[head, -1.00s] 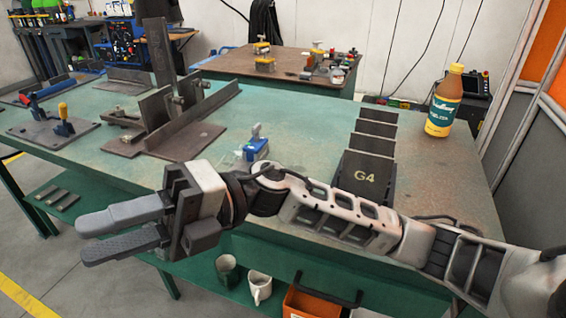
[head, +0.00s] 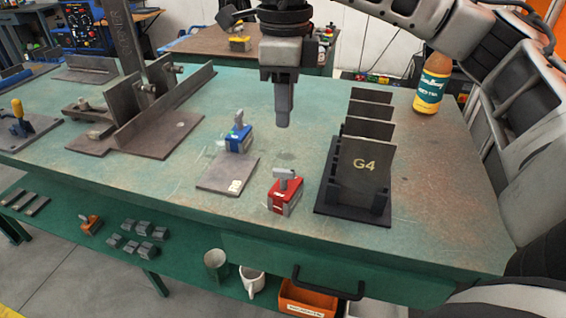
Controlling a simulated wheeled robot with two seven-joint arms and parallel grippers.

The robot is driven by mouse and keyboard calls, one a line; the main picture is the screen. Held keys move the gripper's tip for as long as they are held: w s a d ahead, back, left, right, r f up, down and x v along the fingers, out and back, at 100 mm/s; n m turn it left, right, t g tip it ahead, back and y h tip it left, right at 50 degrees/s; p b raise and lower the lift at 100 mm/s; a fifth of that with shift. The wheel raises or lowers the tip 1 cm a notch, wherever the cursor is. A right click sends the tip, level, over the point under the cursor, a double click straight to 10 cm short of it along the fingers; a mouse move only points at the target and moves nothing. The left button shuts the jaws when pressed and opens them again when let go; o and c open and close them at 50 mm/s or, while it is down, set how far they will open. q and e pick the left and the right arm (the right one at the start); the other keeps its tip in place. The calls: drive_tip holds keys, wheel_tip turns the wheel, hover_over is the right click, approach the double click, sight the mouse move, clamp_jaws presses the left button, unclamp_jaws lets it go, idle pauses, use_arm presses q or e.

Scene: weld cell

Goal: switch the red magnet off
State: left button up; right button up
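The red magnet (head: 285,196) sits on the green table in front, with a grey handle on its top. My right gripper (head: 283,122) points straight down behind and above it, apart from it. Its fingers line up in this view, so the gap between them is hidden; nothing shows at its tips. My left gripper is not in view.
A blue magnet (head: 238,139) stands on a flat steel plate (head: 222,178) left of the red one. The black G4 rack (head: 325,200) stands close on the right, a yellow-brown bottle (head: 431,85) behind it. A steel angle fixture (head: 165,120) is at left.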

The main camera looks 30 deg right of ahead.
sight(284, 170)
wheel_tip(284, 170, down, 12)
drive_tip(key=shift+f+b, duration=0.15)
drive_tip(key=shift+b, duration=0.15)
clamp_jaws()
